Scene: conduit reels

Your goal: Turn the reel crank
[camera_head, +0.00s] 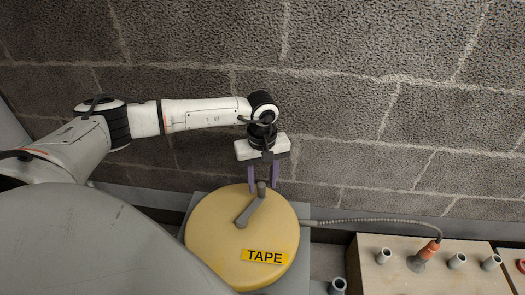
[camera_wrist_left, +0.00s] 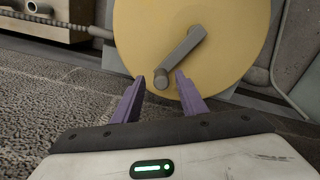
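The reel (camera_head: 213,238) is a round yellow drum with a "TAPE" label (camera_head: 264,256) on its face. Its grey crank (camera_head: 249,208) runs from near the centre toward the far rim, where a short handle (camera_head: 261,188) stands up. The crank (camera_wrist_left: 182,55) and its handle (camera_wrist_left: 161,79) also show in the left wrist view. My left gripper (camera_head: 263,188) is over the far rim with two purple fingers spread. In the left wrist view my left gripper (camera_wrist_left: 161,80) has the handle between its fingertips, with gaps on both sides; I cannot tell the depth exactly. My right gripper is not in view.
A grey conduit (camera_head: 375,221) runs right from the reel to an orange-collared plug (camera_head: 429,248) at a wooden box (camera_head: 375,278) with several grey pipe stubs. A rough block wall (camera_head: 400,120) stands behind. A grey pipe stub (camera_head: 337,286) is near the front edge.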

